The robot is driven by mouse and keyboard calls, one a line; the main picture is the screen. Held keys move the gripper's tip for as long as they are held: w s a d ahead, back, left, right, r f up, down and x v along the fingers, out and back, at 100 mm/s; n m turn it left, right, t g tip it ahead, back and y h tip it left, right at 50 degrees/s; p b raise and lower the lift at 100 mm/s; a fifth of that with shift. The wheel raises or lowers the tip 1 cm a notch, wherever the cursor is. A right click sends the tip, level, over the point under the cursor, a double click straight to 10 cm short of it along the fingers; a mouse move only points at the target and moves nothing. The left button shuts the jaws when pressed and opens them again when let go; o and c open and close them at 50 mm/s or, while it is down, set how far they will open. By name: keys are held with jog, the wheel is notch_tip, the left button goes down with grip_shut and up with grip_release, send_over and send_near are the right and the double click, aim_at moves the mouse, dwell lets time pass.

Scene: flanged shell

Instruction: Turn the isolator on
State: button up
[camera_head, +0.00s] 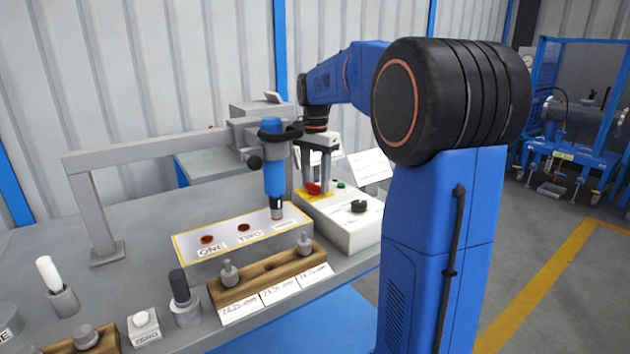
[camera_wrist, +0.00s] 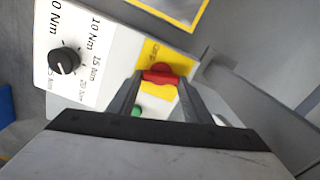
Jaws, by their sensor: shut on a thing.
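The isolator is a red handle (camera_head: 313,188) on a yellow plate (camera_wrist: 153,53), on top of a white control box (camera_head: 345,234). The red handle also shows in the wrist view (camera_wrist: 165,73), lying crosswise between the fingertips. My gripper (camera_head: 318,184) points down over the box, and its fingers are shut on the red handle. In the wrist view my gripper (camera_wrist: 163,80) has one finger at each side of the handle. The lettering on the yellow plate is too small to read, so I cannot tell the marked position.
A black dial (camera_wrist: 64,61) with Nm markings and a green button (camera_wrist: 136,111) sit on the same box. A blue tool (camera_head: 274,165) stands close left of my gripper, above a block marked ONE and TWO (camera_head: 200,268). A wooden rack (camera_head: 240,291) is in front.

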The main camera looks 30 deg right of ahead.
jog(key=shift+m, duration=1.5)
jog(key=o, duration=1.1)
jog(key=shift+c, duration=0.2)
jog(key=shift+r, duration=0.1)
notch_tip(320, 180, up, 17)
jog(key=shift+s+r, duration=0.1)
